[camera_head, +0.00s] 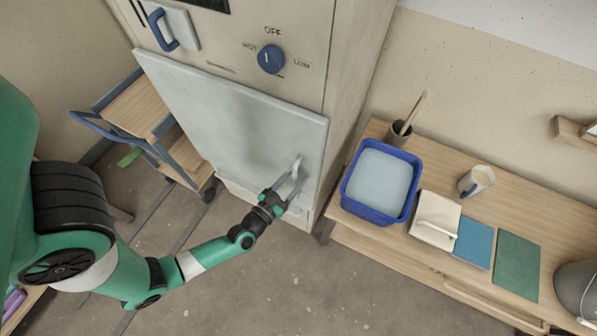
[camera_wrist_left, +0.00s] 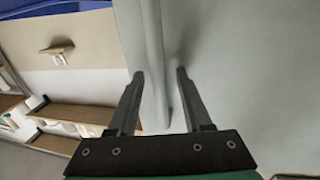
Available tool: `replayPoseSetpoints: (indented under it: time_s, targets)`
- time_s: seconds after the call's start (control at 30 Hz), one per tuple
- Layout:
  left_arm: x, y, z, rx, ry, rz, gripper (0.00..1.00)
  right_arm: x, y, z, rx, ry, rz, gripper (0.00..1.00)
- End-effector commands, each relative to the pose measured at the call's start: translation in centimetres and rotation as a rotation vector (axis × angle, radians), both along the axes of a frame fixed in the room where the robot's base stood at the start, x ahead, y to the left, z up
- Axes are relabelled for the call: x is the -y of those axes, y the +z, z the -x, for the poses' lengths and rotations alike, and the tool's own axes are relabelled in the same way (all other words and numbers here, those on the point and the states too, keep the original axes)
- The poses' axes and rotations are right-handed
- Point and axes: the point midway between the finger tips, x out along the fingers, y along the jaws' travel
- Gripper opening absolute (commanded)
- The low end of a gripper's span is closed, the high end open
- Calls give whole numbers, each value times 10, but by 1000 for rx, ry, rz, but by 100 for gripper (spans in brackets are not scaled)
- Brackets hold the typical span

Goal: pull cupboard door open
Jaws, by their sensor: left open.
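The cupboard door (camera_head: 230,115) is a large pale grey panel on the front of the tall cabinet, and it looks shut. Its pale handle (camera_head: 298,165) is near the door's right edge. My left gripper (camera_head: 290,180) is at the handle with its fingers open. In the left wrist view, the fingers of my left gripper (camera_wrist_left: 160,74) stand apart, one on either side of the handle bar (camera_wrist_left: 153,50). I cannot tell whether either finger touches the bar. My right gripper is in neither view.
Right of the cabinet is a wooden bench (camera_head: 390,238) with a blue tub (camera_head: 349,190), a brush pot (camera_head: 397,136) and a mug (camera_head: 477,181). A wooden cart (camera_head: 136,108) stands left. The dial (camera_head: 271,59) is above the door. Floor in front is clear.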

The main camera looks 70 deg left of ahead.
Motion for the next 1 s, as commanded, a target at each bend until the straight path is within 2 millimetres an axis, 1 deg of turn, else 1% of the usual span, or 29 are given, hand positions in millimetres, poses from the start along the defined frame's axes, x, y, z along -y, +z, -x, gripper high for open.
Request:
replayPoseSetpoints:
  time_s: [0.2,0.23,0.5,1.0]
  targets:
    - [0,0,-1,0,0,0,50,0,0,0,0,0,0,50]
    - [0,0,-1,0,0,0,48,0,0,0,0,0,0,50]
    - [0,0,0,0,-1,0,0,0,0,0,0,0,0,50]
    - [0,0,0,0,-1,0,0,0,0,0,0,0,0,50]
